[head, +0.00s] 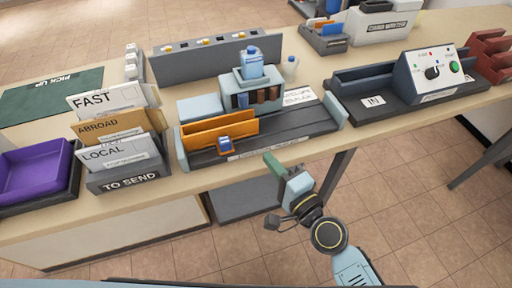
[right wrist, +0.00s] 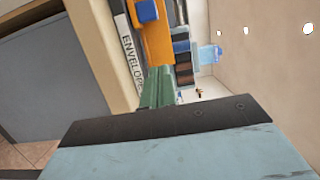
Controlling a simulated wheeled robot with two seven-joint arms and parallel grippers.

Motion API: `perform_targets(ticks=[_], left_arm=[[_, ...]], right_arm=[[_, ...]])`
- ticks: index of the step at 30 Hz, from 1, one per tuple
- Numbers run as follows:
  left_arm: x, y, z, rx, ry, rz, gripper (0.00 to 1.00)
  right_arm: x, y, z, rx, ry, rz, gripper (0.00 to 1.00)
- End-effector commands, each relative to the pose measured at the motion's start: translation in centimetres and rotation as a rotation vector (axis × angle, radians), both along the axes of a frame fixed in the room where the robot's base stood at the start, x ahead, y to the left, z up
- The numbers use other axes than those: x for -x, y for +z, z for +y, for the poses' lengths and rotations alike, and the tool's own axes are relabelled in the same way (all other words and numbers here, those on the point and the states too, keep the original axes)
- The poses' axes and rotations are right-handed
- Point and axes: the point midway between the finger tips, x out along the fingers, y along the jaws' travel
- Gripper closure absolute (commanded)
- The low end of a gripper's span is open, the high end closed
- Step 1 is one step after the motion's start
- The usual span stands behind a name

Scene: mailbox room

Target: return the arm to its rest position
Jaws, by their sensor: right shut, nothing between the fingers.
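My right gripper (head: 273,163) is in the head view, just in front of the counter's near edge, below the envelope tray. Its green fingers are shut with nothing between them. In the right wrist view the fingers (right wrist: 157,88) point toward the counter edge and the tray's "ENVELOPE" label. My right arm comes in from the lower right of the head view, bent at the wrist. My left gripper is not in view.
On the counter (head: 360,135) stand the envelope tray (head: 300,125) with an orange holder (head: 212,135), a "TO SEND" sorter (head: 125,175), a purple tray (head: 35,172) and a machine with knobs (head: 430,72). Open floor (head: 420,220) lies at the right front.

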Motion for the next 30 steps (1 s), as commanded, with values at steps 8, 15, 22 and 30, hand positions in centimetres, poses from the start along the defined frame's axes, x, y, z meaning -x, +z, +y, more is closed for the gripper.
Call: perform_targets(ticks=[8,15,22,30], left_arm=[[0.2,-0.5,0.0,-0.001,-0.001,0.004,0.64],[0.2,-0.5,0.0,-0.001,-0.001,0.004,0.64],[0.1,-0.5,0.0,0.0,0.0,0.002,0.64],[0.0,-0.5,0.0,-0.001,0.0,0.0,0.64]], right_arm=[[2.6,0.0,-1.7,0.0,0.0,0.0,1.0],[2.7,0.1,-1.9,-0.001,-0.001,-0.001,1.0],[2.4,-5.6,-2.9,0.164,-0.016,0.037,1.0],[6.1,-24.1,-8.8,0.734,0.047,0.191,1.0]])
